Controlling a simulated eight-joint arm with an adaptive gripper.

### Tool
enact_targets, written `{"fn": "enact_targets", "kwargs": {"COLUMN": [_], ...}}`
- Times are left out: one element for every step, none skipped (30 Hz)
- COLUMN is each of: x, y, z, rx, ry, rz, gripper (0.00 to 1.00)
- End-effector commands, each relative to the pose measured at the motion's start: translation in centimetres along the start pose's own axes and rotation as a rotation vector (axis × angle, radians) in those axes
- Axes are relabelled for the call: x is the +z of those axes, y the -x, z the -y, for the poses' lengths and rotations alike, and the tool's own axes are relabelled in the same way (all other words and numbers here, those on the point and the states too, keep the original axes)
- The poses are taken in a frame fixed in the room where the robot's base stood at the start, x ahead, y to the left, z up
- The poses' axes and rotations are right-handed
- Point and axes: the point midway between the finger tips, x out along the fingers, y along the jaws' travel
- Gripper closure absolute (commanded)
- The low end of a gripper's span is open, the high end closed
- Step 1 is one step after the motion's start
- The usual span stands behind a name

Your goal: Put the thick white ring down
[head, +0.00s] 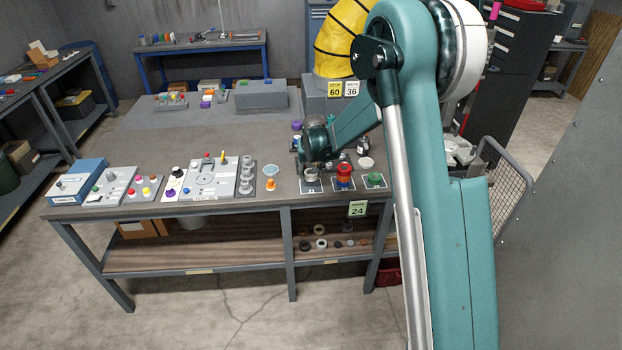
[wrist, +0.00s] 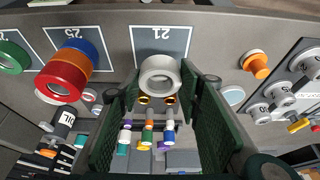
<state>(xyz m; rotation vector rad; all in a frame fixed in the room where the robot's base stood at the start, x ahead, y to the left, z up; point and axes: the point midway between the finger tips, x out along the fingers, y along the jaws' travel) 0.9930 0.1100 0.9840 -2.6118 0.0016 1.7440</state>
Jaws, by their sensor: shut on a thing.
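The thick white ring (wrist: 160,65) is between the two dark green fingers of my gripper (wrist: 160,82) in the wrist view. My gripper is shut on it. The ring is over the dark square marked 21 (wrist: 172,41). In the head view my gripper (head: 312,165) is low over that square (head: 311,187) near the bench's front edge. The ring is small and partly hidden there, and I cannot tell whether it touches the square.
A stack of red, orange and blue rings (wrist: 62,82) stands on the square beside it, with a green ring (wrist: 12,57) beyond. An orange plug (wrist: 255,64) and a grey panel of knobs (head: 210,178) are on the other side. The bench (head: 150,137) has clear room behind.

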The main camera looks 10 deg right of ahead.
Motion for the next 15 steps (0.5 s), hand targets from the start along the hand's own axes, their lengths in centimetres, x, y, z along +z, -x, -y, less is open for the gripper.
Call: {"fn": "enact_targets", "kwargs": {"x": [0.2, 0.3, 0.4, 0.5, 0.7, 0.8, 0.9, 1.0, 1.1, 1.1, 1.2, 1.2, 1.2, 1.2, 1.2], "y": [-0.5, -0.7, -1.1, -1.4, -1.7, -2.1, -2.3, -2.5, -2.7, -2.8, -2.9, -2.9, -2.9, -2.9, -2.9], "z": [0.0, 0.0, 0.0, 0.0, 0.0, 0.0, 0.0, 0.0, 0.0, 0.0, 0.0, 0.0, 0.0, 0.0, 0.0], "rx": [0.000, 0.000, 0.000, 0.000, 0.000, 0.000, 0.000, 0.000, 0.000, 0.000, 0.000, 0.000, 0.000, 0.000, 0.000], "ry": [0.000, 0.000, 0.000, 0.000, 0.000, 0.000, 0.000, 0.000, 0.000, 0.000, 0.000, 0.000, 0.000, 0.000, 0.000], "rz": [0.000, 0.000, 0.000, 0.000, 0.000, 0.000, 0.000, 0.000, 0.000, 0.000, 0.000, 0.000, 0.000, 0.000, 0.000], "gripper": [0.81, 0.81, 0.81, 0.81, 0.81, 0.81, 0.81, 0.81, 0.81, 0.81, 0.81, 0.81, 0.81, 0.81, 0.81]}}
